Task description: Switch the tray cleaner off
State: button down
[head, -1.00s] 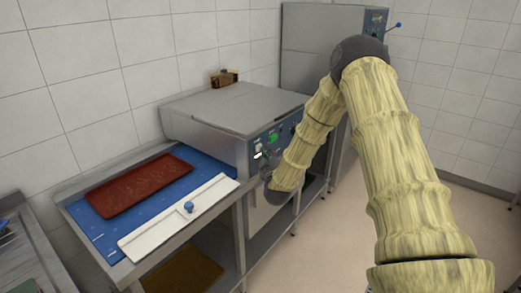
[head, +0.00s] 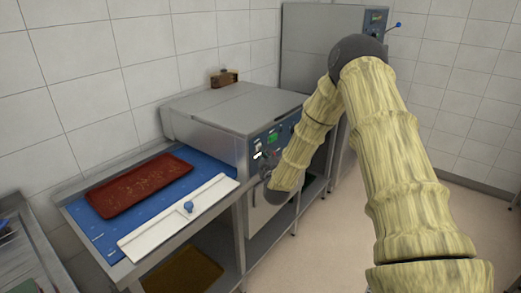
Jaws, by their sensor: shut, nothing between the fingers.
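The tray cleaner (head: 222,105) is a grey steel box machine at the middle of the head view. Its blue control panel (head: 262,136) on the front shows a lit green display (head: 272,137) and small pale controls at the left end. My gripper (head: 265,168) is small and dark here, shut and empty, close to the lower left part of the panel. My forearm covers the panel's right end. I cannot tell whether the fingertips touch a control, nor which way any switch is set.
A dark red tray (head: 140,187) with pale specks lies on a blue infeed surface (head: 90,224) left of the machine. A white bar (head: 160,229) with a blue knob runs along its front. A taller steel unit (head: 322,50) stands behind. Floor is clear at right.

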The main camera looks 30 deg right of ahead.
jog(key=shift+w+a, duration=0.1)
jog(key=shift+w, duration=0.2)
jog(key=shift+s+r, duration=0.1)
jog(key=shift+s, duration=0.35)
dwell(0.4)
jog(key=shift+s+d+p, duration=0.15)
jog(key=shift+s+d, duration=0.25)
jog(key=shift+s, duration=0.5)
jog(key=shift+s+d+p, duration=0.1)
jog(key=shift+s+d, duration=0.3)
jog(key=shift+s, duration=0.5)
jog(key=shift+s+d+p, duration=0.15)
jog(key=shift+s+d, duration=0.25)
jog(key=shift+s, duration=0.5)
